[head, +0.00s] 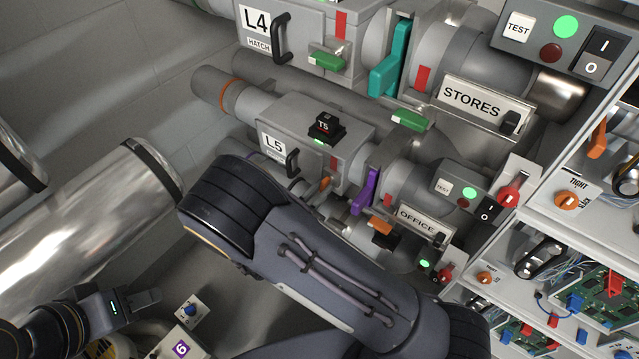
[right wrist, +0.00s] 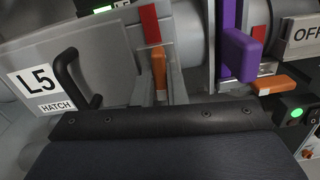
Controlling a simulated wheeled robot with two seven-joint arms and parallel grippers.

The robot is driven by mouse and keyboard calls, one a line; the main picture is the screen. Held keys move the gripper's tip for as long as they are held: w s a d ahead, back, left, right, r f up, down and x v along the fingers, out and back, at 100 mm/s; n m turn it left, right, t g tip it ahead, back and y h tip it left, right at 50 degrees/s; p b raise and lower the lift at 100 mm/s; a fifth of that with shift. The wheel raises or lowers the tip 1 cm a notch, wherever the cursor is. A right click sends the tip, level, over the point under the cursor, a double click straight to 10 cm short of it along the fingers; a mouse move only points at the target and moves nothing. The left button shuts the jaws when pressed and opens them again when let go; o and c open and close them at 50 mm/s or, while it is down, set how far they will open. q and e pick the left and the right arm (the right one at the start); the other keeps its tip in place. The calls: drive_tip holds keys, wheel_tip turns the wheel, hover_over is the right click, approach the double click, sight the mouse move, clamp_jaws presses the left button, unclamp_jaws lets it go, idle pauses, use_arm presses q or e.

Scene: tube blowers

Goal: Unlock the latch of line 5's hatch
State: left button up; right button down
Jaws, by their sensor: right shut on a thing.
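Line 5's hatch box (head: 350,140) is a grey housing with an L5 HATCH label (head: 273,146) and a black handle (head: 292,163). Its orange latch (head: 323,184) shows small at the box's lower edge, partly hidden by my right arm. In the right wrist view the orange latch (right wrist: 159,68) stands nearly upright under a red stripe (right wrist: 150,25). My right gripper (right wrist: 158,80) is shut on it, with a grey finger on each side. My left gripper (head: 135,302) hangs low at the left, away from the hatch; its finger gap is unclear.
Right of the latch are a purple lever (head: 365,192), a second orange latch (head: 380,225) and the OFFICE sign (head: 422,222). A black T5 block (head: 326,127) sits on the box. Line 4's box (head: 300,30) and teal lever (head: 390,65) are above.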

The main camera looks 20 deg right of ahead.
drive_tip(key=shift+n+p, duration=0.35)
drive_tip(key=shift+n, duration=0.25)
drive_tip(key=c, duration=1.5)
unclamp_jaws()
drive_tip(key=shift+o, duration=0.2)
drive_tip(key=v, duration=0.8)
